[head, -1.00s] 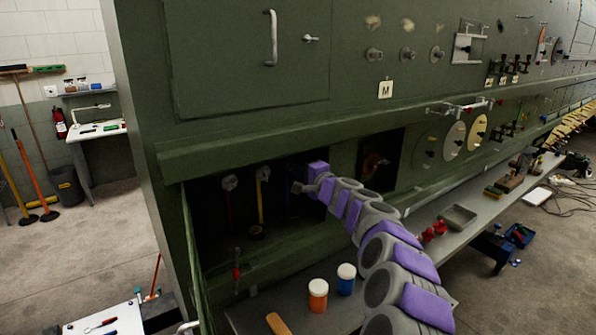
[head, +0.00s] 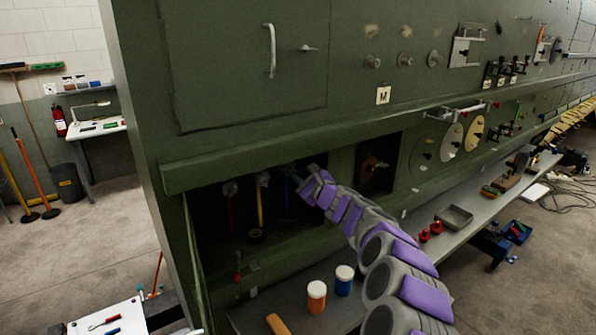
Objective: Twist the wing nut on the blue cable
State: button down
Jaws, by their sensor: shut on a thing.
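The blue cable (head: 286,192) hangs in the dark recess of the green panel, the rightmost of three cables. My gripper (head: 290,172) is at its top end, inside the recess, reaching in from the right. It is shut on the wing nut there, which the fingers hide. The red cable (head: 230,212) and the yellow cable (head: 260,206) hang to the left, each with a grey wing nut at its top: one above the red cable (head: 230,188) and one above the yellow cable (head: 263,178).
A ledge (head: 300,148) runs just above the recess. Below, a grey bench holds an orange jar (head: 316,297), a blue jar (head: 344,280) and a grey tray (head: 454,217). A second opening (head: 378,165) is right of my wrist.

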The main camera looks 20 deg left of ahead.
jog(key=m+p, duration=0.4)
jog(key=m, duration=0.3)
jog(key=shift+s+a, duration=0.1)
jog(key=shift+p, duration=0.3)
dwell(0.3)
jog(key=c, duration=1.1)
grip_release()
jog(key=shift+a, duration=0.1)
